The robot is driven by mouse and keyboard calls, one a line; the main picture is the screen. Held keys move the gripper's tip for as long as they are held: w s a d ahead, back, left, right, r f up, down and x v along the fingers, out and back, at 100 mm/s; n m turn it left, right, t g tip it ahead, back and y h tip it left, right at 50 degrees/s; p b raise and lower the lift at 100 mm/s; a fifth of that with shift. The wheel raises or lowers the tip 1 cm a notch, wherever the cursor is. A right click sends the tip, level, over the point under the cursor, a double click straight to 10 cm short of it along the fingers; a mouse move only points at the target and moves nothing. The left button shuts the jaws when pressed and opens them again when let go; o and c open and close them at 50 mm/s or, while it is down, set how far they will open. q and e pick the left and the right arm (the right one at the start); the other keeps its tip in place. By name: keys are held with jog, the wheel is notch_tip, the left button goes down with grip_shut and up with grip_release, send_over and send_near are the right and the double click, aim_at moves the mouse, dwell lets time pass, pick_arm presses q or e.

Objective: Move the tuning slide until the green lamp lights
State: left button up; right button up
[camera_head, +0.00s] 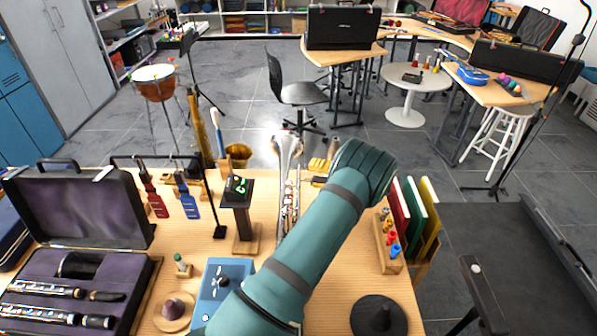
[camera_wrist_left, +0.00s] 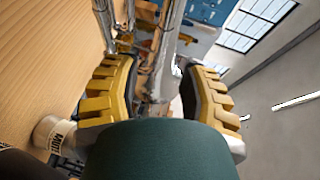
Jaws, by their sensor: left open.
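A silver trumpet (camera_head: 287,190) lies on the wooden table, its bell toward the far edge. My left gripper (camera_head: 318,172) is at its right side, partly hidden behind my teal arm. In the left wrist view its yellow fingers (camera_wrist_left: 160,72) are open, one on each side of silver tubing (camera_wrist_left: 163,45). I cannot tell which tube is the tuning slide, or whether a finger touches it. A black tuner (camera_head: 238,187) on a wooden-based stand, left of the trumpet, shows green lit marks; I cannot make out a separate lamp. My right gripper is not in view.
An open instrument case (camera_head: 75,205) fills the table's left end. A blue box (camera_head: 222,285) and a black round object (camera_head: 379,316) stand near the front. A rack of colored pegs (camera_head: 388,240) and upright books (camera_head: 415,215) stand right of my arm.

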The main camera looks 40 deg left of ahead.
aim_at(298, 170)
pick_arm(q)
jog(key=x, duration=0.5)
jog(key=shift+s+a+f, duration=0.1)
jog(key=shift+a, duration=0.2)
jog(key=shift+o, duration=0.2)
grip_shut()
